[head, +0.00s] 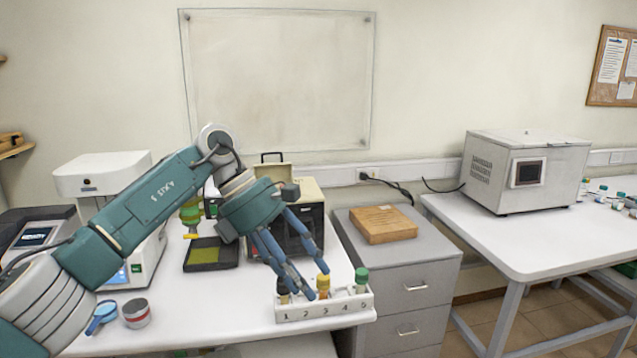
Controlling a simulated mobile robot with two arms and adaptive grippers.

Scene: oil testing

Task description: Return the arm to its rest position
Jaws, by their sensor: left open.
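My left arm (145,205) comes in from the left and reaches across the white bench. My left gripper (309,281) points down and to the right, its blue fingers spread apart. The fingertips are just above and behind the white numbered rack (325,309) at the bench's front right. I cannot tell whether a fingertip touches a vial. My right gripper is out of view.
A black tray (199,266) and a dark-fronted case (313,229) are behind and beside the gripper. A white instrument (100,172) stands behind my arm. A grey drawer cabinet (440,262) adjoins the bench.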

